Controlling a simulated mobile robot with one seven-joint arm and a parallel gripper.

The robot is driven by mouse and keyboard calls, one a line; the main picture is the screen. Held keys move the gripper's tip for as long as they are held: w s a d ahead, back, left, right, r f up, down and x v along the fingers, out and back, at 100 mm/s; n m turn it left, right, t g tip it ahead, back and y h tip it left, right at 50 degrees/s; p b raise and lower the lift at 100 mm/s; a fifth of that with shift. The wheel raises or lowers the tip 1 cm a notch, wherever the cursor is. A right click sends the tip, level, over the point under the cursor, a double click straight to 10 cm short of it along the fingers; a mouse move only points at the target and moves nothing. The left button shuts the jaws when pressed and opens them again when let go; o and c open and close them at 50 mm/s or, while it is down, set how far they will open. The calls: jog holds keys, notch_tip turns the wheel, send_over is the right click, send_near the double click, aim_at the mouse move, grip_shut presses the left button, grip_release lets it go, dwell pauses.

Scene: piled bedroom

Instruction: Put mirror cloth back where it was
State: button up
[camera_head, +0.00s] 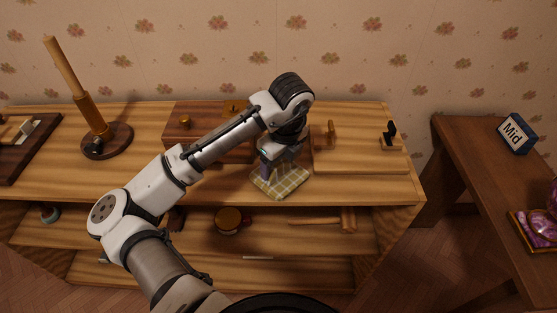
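The mirror cloth appears to be the yellow-green checked cloth (282,181) near the front edge of the wooden shelf unit's top (220,184). It looks folded and roughly square. My gripper (277,168) points down right over the cloth's back part and hides some of it. The fingers are too small and dark to show whether they are apart or closed on the cloth. I cannot tell whether the cloth lies on the top or is held just above it.
A wooden box (205,118) stands behind my arm. A wooden stand (95,125) with a tilted post is at left. A board (360,160) with small holders is right of the cloth. Lower shelves hold a mallet (347,219) and a round container (228,221). A side table (480,180) bears a "Mid" sign (516,134).

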aim_at(284, 177)
jog(key=shift+r, duration=0.1)
jog(key=shift+r+p, duration=0.3)
notch_tip(284, 177, up, 12)
jog(key=s+d, duration=0.1)
jog(key=shift+s+d+f+b, duration=0.15)
jog(key=shift+d+f+b, duration=0.05)
jog(key=shift+b, duration=0.1)
